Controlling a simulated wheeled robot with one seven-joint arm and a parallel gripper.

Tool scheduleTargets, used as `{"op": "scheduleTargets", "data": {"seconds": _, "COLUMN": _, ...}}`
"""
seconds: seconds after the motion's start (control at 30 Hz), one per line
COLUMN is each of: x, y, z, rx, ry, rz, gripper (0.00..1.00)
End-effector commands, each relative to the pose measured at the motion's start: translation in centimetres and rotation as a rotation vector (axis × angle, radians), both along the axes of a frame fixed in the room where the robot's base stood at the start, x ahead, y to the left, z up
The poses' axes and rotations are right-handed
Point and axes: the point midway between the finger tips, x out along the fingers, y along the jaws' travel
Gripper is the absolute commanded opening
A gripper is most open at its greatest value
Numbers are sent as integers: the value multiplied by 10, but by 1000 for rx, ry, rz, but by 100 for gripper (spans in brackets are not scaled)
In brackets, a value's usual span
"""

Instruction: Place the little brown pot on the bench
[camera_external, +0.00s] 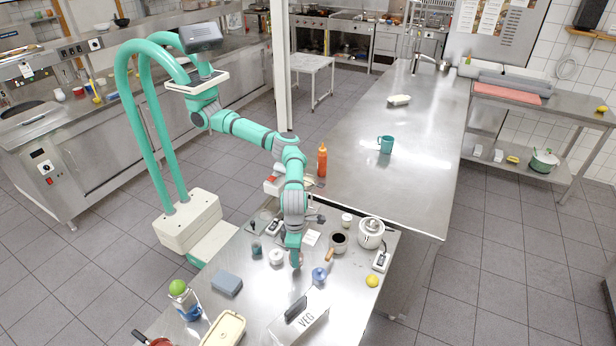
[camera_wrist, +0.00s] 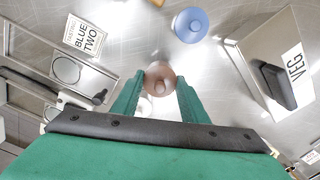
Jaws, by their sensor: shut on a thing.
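The little brown pot (camera_wrist: 160,75) is between the two green fingers of my gripper (camera_wrist: 160,88) in the wrist view. It is round with a small knob on top, and the fingers are shut on it. In the external view my gripper (camera_external: 294,262) points down over the near steel worktop, and the pot is mostly hidden there. I cannot tell whether the pot touches the worktop. A long steel bench (camera_external: 355,160) extends beyond the near worktop (camera_external: 255,305).
A blue lidded pot (camera_external: 319,274) stands close by, also in the wrist view (camera_wrist: 190,25). A VEG box (camera_external: 298,322), a white lidded pot (camera_external: 276,257), a dark-filled cup (camera_external: 338,242) and a lemon (camera_external: 372,281) surround it. A teal mug (camera_external: 386,144) stands on the long bench, which has free room.

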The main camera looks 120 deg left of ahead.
Motion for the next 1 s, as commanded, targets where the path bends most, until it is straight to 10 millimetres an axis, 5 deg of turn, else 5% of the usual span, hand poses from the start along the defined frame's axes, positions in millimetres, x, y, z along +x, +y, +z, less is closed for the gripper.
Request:
{"op": "scheduleTargets", "data": {"seconds": 0.3, "x": 4, "y": 0, "z": -34, "rx": 2, "ry": -1, "rz": 2, "gripper": 0}}
{"op": "scheduleTargets", "data": {"seconds": 0.7, "x": 4, "y": -3, "z": -39, "rx": 0, "ry": 1, "rz": -2, "gripper": 0}}
{"op": "scheduleTargets", "data": {"seconds": 0.73, "x": 3, "y": -3, "z": -39, "rx": 0, "ry": 0, "rz": -2, "gripper": 45}}
{"op": "scheduleTargets", "data": {"seconds": 0.8, "x": 4, "y": -3, "z": -38, "rx": 0, "ry": 0, "rz": -2, "gripper": 59}}
{"op": "scheduleTargets", "data": {"seconds": 1.0, "x": 4, "y": -2, "z": -38, "rx": 0, "ry": 0, "rz": 0, "gripper": 59}}
